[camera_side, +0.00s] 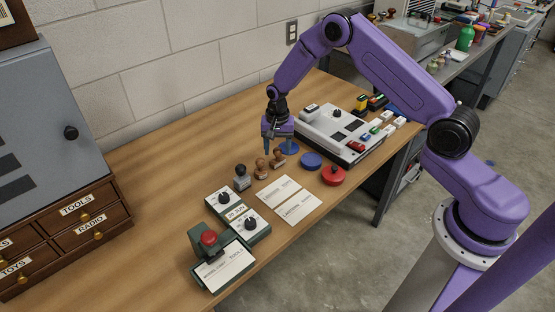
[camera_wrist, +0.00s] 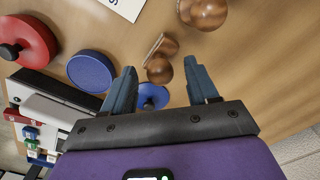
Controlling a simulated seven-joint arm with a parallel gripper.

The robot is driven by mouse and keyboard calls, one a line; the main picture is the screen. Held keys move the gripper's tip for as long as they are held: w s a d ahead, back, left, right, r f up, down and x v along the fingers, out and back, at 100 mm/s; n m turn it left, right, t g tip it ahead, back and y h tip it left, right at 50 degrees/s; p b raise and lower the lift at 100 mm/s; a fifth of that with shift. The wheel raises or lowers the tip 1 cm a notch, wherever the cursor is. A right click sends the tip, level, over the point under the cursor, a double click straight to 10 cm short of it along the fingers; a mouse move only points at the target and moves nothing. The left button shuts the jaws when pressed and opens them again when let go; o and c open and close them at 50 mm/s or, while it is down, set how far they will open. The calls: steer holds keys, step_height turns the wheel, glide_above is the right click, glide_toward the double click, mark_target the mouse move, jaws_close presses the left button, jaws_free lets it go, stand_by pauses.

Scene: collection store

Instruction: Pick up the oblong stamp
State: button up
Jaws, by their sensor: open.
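A wooden stamp with a rounded knob and a narrow, long base, which looks like the oblong stamp (camera_side: 278,157), stands on the table in the side view. In the wrist view this stamp (camera_wrist: 160,70) shows between and just beyond my fingertips. My gripper (camera_side: 279,145) points down, close above and behind it, open, with nothing held. In the wrist view the fingers of my gripper (camera_wrist: 160,68) are spread apart. A second wooden stamp (camera_side: 262,168) stands beside it, also at the top of the wrist view (camera_wrist: 205,12). A dark stamp (camera_side: 242,178) stands further left.
A blue round pad (camera_side: 311,160) and a red round pad with a knob (camera_side: 333,176) lie to the right. A light device with buttons (camera_side: 338,132) stands behind them. Paper cards (camera_side: 283,200) and dial boxes (camera_side: 222,200) lie in front.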

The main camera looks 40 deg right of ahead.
steer(key=shift+f, duration=0.55)
jaws_close()
steer(key=shift+r, duration=0.15)
steer(key=shift+r, duration=0.55)
steer(key=s+r, duration=1.1)
steer(key=s, duration=0.3)
steer(key=shift+r, duration=0.35)
